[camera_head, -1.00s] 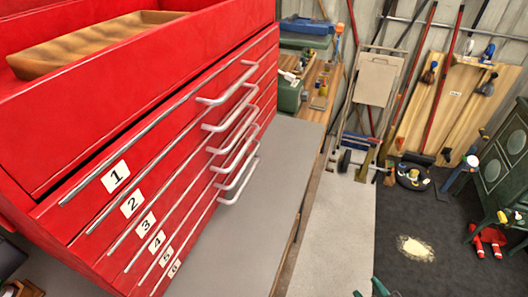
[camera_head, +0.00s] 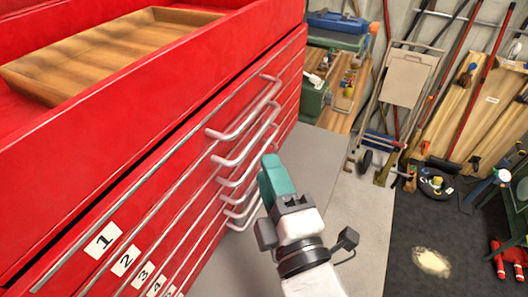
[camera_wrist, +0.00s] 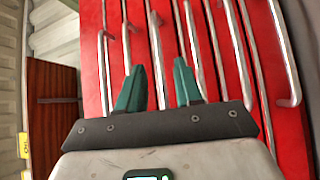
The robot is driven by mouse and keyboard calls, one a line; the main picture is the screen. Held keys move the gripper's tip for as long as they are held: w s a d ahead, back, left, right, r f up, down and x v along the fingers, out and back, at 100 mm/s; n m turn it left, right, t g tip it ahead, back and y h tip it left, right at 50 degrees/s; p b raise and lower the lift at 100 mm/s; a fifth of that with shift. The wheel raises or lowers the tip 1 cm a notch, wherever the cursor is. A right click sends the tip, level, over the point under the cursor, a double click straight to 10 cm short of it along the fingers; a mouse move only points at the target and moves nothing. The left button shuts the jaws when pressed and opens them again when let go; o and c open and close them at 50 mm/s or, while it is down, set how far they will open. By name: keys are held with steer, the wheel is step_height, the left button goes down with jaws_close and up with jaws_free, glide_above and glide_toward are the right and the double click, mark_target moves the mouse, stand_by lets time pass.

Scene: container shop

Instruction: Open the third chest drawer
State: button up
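The red chest (camera_head: 170,90) has several drawers with numbered labels and silver bar handles. The third drawer's label (camera_head: 143,273) is low at the left in the head view. Its handle (camera_head: 235,181) is third from the top, and my gripper partly covers the handles there. My gripper (camera_head: 268,162) is in front of the stacked handles. In the wrist view, its two teal fingers (camera_wrist: 159,68) are apart, pointing at the red drawer fronts. A handle bar shows between the fingers; I cannot tell which number it is or whether they touch it. All drawers look shut.
A wooden tray (camera_head: 110,52) lies in the chest's open top. Tools and a folded cart (camera_head: 404,78) stand by the back wall. Dark floor (camera_head: 425,220) is at the right.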

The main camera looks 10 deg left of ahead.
steer(key=shift+x, duration=2)
steer(key=shift+f, duration=0.1)
jaws_close()
